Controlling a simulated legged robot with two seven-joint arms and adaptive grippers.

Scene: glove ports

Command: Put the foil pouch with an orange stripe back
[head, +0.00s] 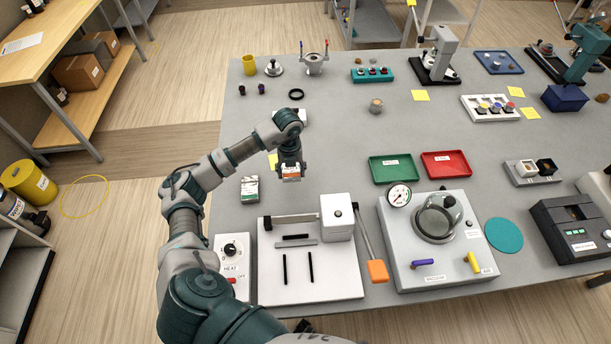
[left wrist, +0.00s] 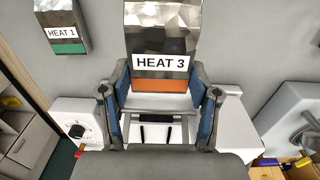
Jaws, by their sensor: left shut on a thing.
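The foil pouch with an orange stripe, labelled HEAT 3, shows large in the left wrist view (left wrist: 160,45) and small in the head view (head: 291,172). My left gripper (left wrist: 161,100) is shut on its striped end, with blue-padded fingers on either side. In the head view the left gripper (head: 290,165) points down over the left part of the grey table, behind the heat sealer (head: 335,285). A second foil pouch, labelled HEAT 1 with a green stripe (left wrist: 62,24), lies on the table; it also shows in the head view (head: 250,189). My right gripper is not in view.
A heat control box (head: 233,262) stands left of the sealer. A vacuum unit with a gauge (head: 438,240) stands to its right. Green (head: 392,168) and red (head: 446,164) trays lie behind it. The table between the gripper and the green tray is clear.

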